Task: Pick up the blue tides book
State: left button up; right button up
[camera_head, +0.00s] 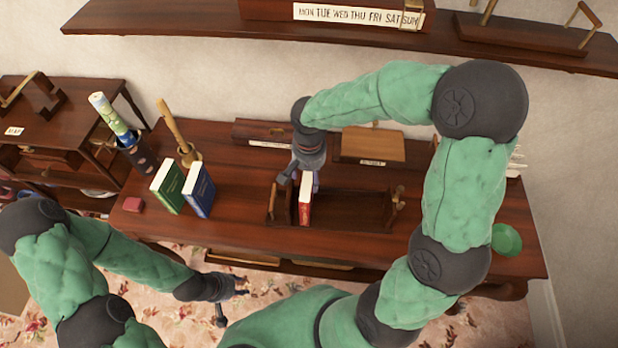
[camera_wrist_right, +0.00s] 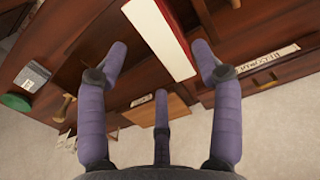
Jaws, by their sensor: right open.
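The blue book (camera_head: 199,190) stands upright on the wooden table, beside a green book (camera_head: 168,186) on its left; its title is too small to read. My right gripper (camera_head: 305,180) is well to the right of the blue book, at a red book (camera_head: 305,205) standing in a wooden rack. In the right wrist view the open fingers (camera_wrist_right: 160,58) lie on either side of the red book's white page edge (camera_wrist_right: 160,40), with visible gaps. My left gripper (camera_head: 232,300) is open and empty in front of the table, low over the carpet.
The rack (camera_head: 355,208) has free room right of the red book. A green dish (camera_head: 506,239) is at the right end.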

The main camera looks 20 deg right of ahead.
aim_at(199, 189)
jog(key=i+j, duration=0.15)
jog(key=j, duration=0.2)
jog(key=i+j, duration=0.15)
jog(key=j, duration=0.2)
jog(key=i+j+u, duration=0.1)
jog(key=j, duration=0.25)
jog(key=i, duration=0.1)
